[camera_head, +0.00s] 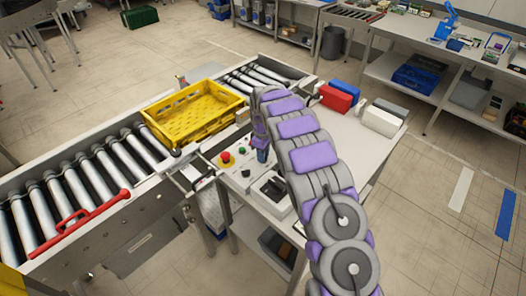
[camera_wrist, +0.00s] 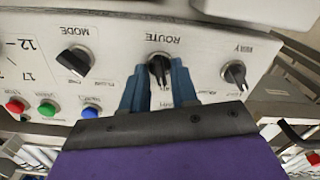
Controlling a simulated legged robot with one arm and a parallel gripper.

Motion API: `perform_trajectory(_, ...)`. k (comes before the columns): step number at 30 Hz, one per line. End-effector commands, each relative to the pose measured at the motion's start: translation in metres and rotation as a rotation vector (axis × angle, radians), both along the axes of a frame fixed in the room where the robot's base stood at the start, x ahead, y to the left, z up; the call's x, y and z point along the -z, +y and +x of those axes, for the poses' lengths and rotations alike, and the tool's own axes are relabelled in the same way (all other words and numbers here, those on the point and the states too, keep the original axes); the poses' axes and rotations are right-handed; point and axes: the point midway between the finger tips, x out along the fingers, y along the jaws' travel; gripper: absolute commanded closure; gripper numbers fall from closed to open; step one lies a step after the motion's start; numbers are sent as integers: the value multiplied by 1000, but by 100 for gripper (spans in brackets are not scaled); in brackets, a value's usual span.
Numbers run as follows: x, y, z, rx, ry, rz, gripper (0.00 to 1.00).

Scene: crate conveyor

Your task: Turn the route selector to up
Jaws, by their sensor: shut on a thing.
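The route selector (camera_wrist: 159,60) is a black knob on a light grey panel (camera_wrist: 205,60) in the wrist view, under the upside-down word ROUTE. My gripper (camera_wrist: 158,72) has its two blue fingers on either side of this knob and is shut on it. The fingers hide part of the knob and its lower label, so I cannot tell its exact setting. In the head view my arm hangs over the control table, and my gripper (camera_head: 262,156) shows only in part; the selector is hidden there.
The mode knob (camera_wrist: 74,62) and another black knob (camera_wrist: 235,74) flank the selector. Red (camera_wrist: 15,107), green (camera_wrist: 47,108) and blue (camera_wrist: 90,111) buttons are nearby. A yellow crate (camera_head: 160,133) sits on the roller conveyor (camera_head: 75,180). Red (camera_head: 336,98) and white (camera_head: 379,121) boxes stand behind my arm.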

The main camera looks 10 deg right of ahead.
Motion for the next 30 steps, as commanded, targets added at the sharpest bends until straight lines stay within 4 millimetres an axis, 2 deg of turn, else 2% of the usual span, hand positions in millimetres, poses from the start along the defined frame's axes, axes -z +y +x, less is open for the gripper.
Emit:
perform_trajectory(21,-5,1,3,675,-12,2,100)
perform_trajectory(30,-4,1,3,906,-11,2,100)
